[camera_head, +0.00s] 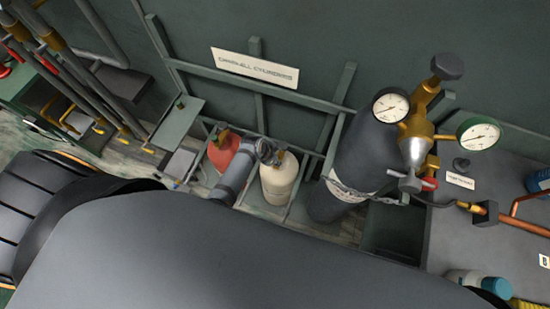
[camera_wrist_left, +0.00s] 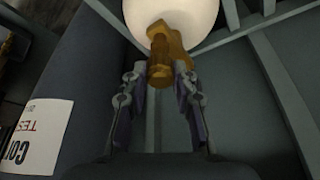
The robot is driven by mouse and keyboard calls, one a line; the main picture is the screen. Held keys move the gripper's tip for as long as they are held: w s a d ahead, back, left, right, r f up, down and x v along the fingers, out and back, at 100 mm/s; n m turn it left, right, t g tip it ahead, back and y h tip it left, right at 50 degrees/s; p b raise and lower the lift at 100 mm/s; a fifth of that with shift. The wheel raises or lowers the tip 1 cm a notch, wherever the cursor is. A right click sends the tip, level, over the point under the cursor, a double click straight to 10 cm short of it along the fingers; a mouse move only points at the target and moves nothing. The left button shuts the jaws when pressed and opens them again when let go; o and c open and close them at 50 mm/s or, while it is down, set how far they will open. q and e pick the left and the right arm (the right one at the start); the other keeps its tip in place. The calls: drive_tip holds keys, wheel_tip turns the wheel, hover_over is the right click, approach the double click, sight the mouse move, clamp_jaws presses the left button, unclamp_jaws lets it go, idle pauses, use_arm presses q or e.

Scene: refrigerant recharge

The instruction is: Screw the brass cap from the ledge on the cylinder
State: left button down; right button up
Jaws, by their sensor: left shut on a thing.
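A cream cylinder (camera_head: 279,181) with a brass valve stands in the rack beside a red cylinder (camera_head: 223,155). My left gripper (camera_head: 268,151) is at the cream cylinder's top. In the left wrist view its two fingers (camera_wrist_left: 161,80) are shut on the brass cap (camera_wrist_left: 160,75), which lines up with the brass valve (camera_wrist_left: 166,38) on the cream cylinder (camera_wrist_left: 180,12). Cap and valve appear to touch, but I cannot tell whether the threads are engaged. In the head view the cap is hidden by my gripper. My right gripper is not in view.
A tall dark cylinder (camera_head: 362,150) with two gauges (camera_head: 391,105) stands right of the cream one. A green ledge (camera_head: 178,122) is at the left of the rack. Rack bars run behind the cylinders. A grey bench (camera_head: 455,235) with bottles and copper pipe is at the right.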

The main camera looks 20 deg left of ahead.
use_arm(q)
drive_tip(key=shift+f+b, duration=0.55)
drive_tip(key=shift+f, duration=0.35)
drive_tip(key=shift+w+m, duration=0.1)
drive_tip(key=shift+m, duration=0.3)
drive_tip(key=m+g+h, duration=0.1)
drive_tip(key=m, duration=0.1)
drive_tip(key=shift+a+m, duration=0.1)
drive_tip(key=shift+m, duration=0.3)
drive_tip(key=shift+w+m+g+b, duration=0.15)
drive_tip(key=shift+m+g+b, duration=0.2)
drive_tip(key=shift+m, duration=0.35)
drive_tip(key=shift+m+g, duration=0.35)
drive_tip(key=shift+m, duration=0.75)
drive_tip(key=shift+a+b, duration=0.1)
drive_tip(key=shift+b, duration=0.2)
